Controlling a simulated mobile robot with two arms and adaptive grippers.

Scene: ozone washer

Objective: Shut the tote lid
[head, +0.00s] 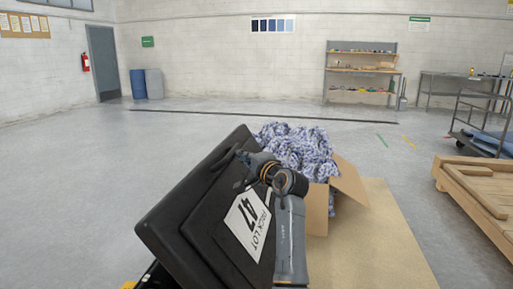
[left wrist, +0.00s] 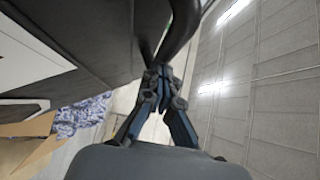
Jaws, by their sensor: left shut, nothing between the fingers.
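The black tote lid (head: 185,215) stands raised and tilted at the bottom centre of the head view, with a white "47 PICK LOT" label (head: 248,225) on it. The tote body is mostly hidden or below the frame. My right gripper is out of view.
An open cardboard box (head: 347,185) heaped with blue-and-white crumpled material (head: 298,148) stands just behind, on a tan mat (head: 380,235). A wooden pallet or crate (head: 478,195) is at the right. The floor to the left is clear.

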